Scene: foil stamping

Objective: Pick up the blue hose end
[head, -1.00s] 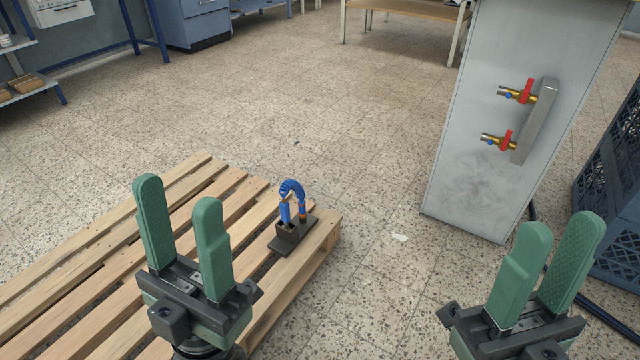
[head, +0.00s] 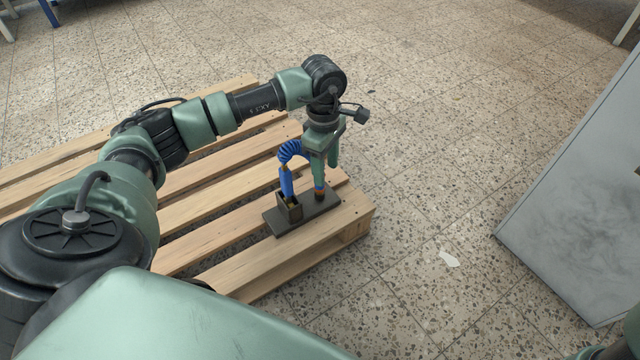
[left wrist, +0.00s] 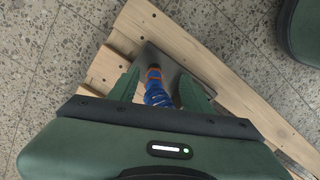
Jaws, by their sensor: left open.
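The blue coiled hose (head: 290,150) arches up from a small dark square holder (head: 289,208) on a dark base plate (head: 325,206) near the pallet's corner. Its blue hose end with an orange band (head: 319,193) stands upright on the plate, to the right of the holder. My left gripper (head: 325,172) points down at the hose end and is open. In the left wrist view, the hose end (left wrist: 154,74) lies between the two green fingers (left wrist: 160,82), with a gap visible on each side. The fingers hide part of the hose end in the head view.
The wooden pallet (head: 285,263) carries the plate. A grey cabinet panel (head: 590,215) stands at the right, with open tiled floor (head: 440,180) between it and the pallet. A small white scrap (head: 449,259) lies on the floor.

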